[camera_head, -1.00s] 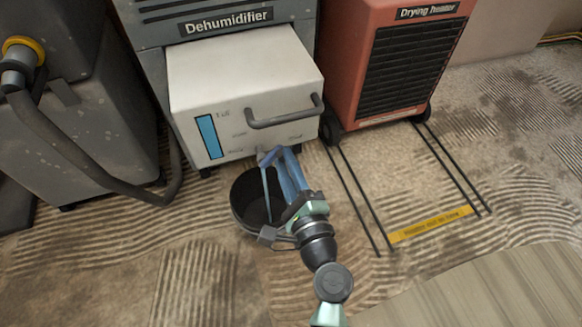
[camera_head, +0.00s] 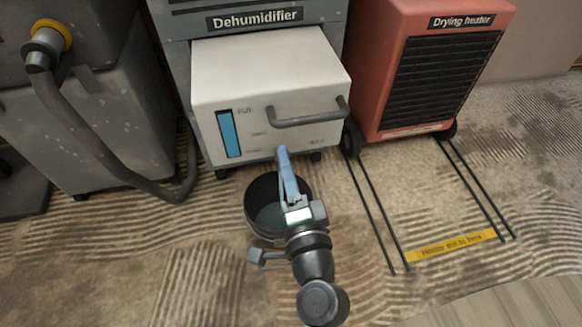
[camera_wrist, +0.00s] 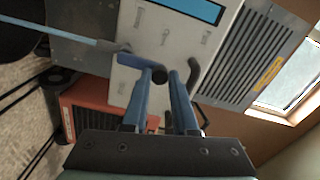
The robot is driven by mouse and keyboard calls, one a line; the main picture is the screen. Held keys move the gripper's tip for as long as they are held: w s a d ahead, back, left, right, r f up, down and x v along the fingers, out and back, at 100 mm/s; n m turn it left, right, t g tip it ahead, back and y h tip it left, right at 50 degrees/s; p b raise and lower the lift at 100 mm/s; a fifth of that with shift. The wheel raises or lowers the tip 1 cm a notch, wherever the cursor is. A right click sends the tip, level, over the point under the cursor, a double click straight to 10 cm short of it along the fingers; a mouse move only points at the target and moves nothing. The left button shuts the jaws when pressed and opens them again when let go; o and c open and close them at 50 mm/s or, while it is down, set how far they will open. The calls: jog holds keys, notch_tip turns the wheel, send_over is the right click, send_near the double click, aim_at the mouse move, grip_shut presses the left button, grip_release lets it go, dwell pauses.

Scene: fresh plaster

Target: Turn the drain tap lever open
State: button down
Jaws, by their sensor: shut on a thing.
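The white tank front (camera_head: 258,100) of the dehumidifier has a blue level window and a grey handle. The drain tap is low on it, mostly hidden behind my gripper (camera_head: 283,155) in the head view. A thin light-blue streak (camera_wrist: 60,33), looking like water, runs from the tap. A black bucket (camera_head: 262,232) stands below; its inside looks dark teal.
A red drying heater (camera_head: 440,60) stands at the right, with black floor lines and a yellow label (camera_head: 450,246) before it. A grey machine with a thick hose (camera_head: 110,160) is at the left. The ridged floor in front is mostly clear.

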dwell(0.5)
jog(key=c, duration=0.7)
grip_release()
jog(key=shift+a, duration=0.1)
jog(key=shift+s, duration=0.1)
jog(key=v, duration=1.3)
